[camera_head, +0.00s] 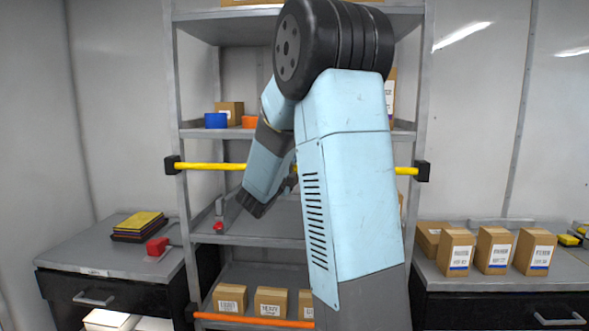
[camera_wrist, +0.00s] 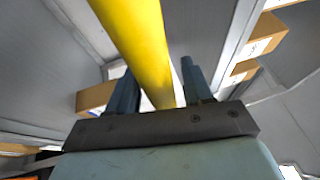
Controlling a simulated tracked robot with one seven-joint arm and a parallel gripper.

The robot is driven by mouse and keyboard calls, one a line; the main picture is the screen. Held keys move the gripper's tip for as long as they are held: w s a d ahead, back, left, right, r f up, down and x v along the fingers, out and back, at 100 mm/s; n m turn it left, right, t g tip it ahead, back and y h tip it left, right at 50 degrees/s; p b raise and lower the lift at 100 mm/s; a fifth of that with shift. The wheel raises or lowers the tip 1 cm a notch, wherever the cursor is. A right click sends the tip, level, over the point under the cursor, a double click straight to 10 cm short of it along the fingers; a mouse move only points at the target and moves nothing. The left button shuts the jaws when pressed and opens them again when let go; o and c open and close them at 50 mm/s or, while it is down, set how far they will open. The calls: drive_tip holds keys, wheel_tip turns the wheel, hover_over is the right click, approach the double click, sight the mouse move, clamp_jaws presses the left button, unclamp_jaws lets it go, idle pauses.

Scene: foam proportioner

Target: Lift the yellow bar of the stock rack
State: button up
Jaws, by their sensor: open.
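The yellow bar (camera_head: 212,166) runs level across the front of the stock rack (camera_head: 183,215), between a black end bracket (camera_head: 172,165) on the left post and another (camera_head: 423,171) on the right post. My arm hides its middle. In the wrist view the yellow bar (camera_wrist: 140,45) is close up and passes between the two fingers of my gripper (camera_wrist: 157,66). The fingers stand apart, one on each side of it, with gaps showing. The gripper is open; I cannot tell whether a finger touches the bar. In the head view my arm mostly hides the gripper.
Lower on the rack is an orange bar (camera_head: 255,321) with cardboard boxes (camera_head: 270,301) behind it. Black cabinets flank the rack, the left with a red object (camera_head: 157,246), the right with several boxes (camera_head: 494,250).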

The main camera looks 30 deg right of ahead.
drive_tip(key=shift+c, duration=0.4)
clamp_jaws()
drive_tip(key=shift+r, duration=0.1)
